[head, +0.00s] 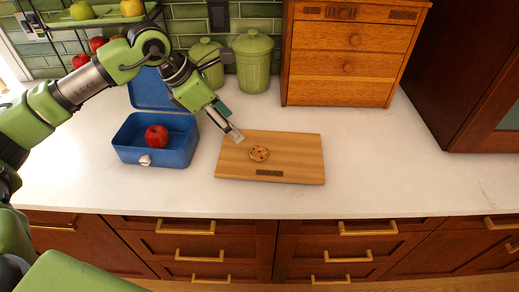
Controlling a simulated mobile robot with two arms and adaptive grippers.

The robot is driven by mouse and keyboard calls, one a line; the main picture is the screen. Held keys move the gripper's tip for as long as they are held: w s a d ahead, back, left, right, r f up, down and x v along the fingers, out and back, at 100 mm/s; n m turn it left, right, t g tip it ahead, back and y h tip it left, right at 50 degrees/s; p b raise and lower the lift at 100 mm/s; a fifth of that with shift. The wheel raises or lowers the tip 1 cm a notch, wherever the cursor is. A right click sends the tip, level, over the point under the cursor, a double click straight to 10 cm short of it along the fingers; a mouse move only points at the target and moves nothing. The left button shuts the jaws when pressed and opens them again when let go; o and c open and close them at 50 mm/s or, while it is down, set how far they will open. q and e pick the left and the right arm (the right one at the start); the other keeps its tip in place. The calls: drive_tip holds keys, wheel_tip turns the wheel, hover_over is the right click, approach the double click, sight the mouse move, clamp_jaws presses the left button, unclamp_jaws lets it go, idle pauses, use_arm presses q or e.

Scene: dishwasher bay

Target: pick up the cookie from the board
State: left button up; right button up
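The cookie (259,153) is small, round and brown with dark spots. It lies on the wooden board (300,158), left of the board's middle. My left gripper (236,135) comes in from the left and is over the board's upper left corner, up and left of the cookie and apart from it. Its fingers look close together, but at this size I cannot tell whether they are open or shut. My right gripper is out of view.
An open blue box (183,151) with a red apple (157,136) inside stands left of the board. Green canisters (253,62) and a wooden drawer cabinet (347,95) stand behind. The white counter (400,170) is clear right of the board.

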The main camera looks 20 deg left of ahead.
use_arm(q)
drive_tip(key=p, duration=0.2)
approach(257, 152)
drive_tip(key=x, duration=0.2)
drive_tip(key=shift+w+d+f, duration=0.15)
drive_tip(key=shift+w+d, duration=0.1)
drive_tip(key=shift+w, duration=0.1)
drive_tip(key=shift+d+f+p, duration=0.2)
drive_tip(key=shift+f+p, duration=0.25)
drive_tip(key=shift+p, duration=0.1)
drive_tip(key=p+x, duration=0.1)
drive_tip(key=x, duration=0.2)
drive_tip(key=shift+w+f+p, duration=0.1)
drive_tip(key=shift+f+p, duration=0.2)
drive_tip(key=shift+w+d+f, duration=0.1)
drive_tip(key=shift+w+f, duration=0.05)
drive_tip(key=shift+f, duration=0.25)
drive_tip(key=c, duration=0.7)
